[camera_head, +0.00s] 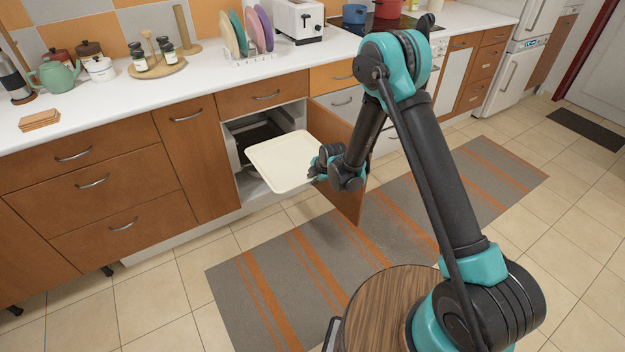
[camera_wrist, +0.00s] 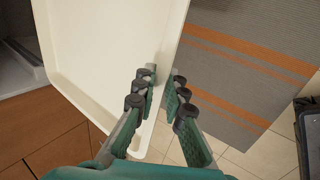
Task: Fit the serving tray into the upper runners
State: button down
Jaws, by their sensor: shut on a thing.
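The cream serving tray (camera_head: 283,160) is held roughly level in front of the open cabinet (camera_head: 245,186) under the counter. In the wrist view the tray (camera_wrist: 105,50) fills the upper left, with its rim running between my fingers. My gripper (camera_head: 318,170) is shut on the tray's right edge; it also shows in the wrist view (camera_wrist: 163,95). The tray's far left part lies at the cabinet mouth. A dark shelf or tray (camera_head: 258,138) shows inside the cabinet. The runners cannot be made out clearly, and the tray hides part of the opening.
The open cabinet door (camera_head: 345,200) stands out to the right, close beside my gripper. A drawer front (camera_head: 262,95) is above the opening. A grey and orange striped rug (camera_head: 285,285) covers the floor in front. The counter holds a plate rack (camera_head: 250,58) and a toaster (camera_head: 300,20).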

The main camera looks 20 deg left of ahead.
aim_at(301, 171)
jog(key=shift+w+a+y, duration=0.1)
jog(key=shift+y, duration=0.2)
jog(key=shift+w+a+f, duration=0.25)
jog(key=shift+w+a, duration=0.7)
jog(key=shift+a, duration=0.15)
jog(key=shift+w+a+f, duration=0.2)
jog(key=shift+w+a, duration=0.7)
jog(key=shift+a, duration=0.2)
jog(key=shift+w+a+f, duration=0.1)
jog(key=shift+f, duration=0.05)
jog(key=shift+w+a+f+t+y, duration=0.4)
jog(key=shift+w+a+f+t, duration=0.1)
jog(key=shift+w+a+f, duration=0.4)
jog(key=shift+a, duration=0.1)
jog(key=shift+w+a, duration=1.65)
jog(key=shift+a, duration=0.3)
jog(key=shift+w+a, duration=1.65)
jog(key=shift+a, duration=0.35)
jog(key=shift+w+a, duration=1.65)
jog(key=shift+a, duration=0.3)
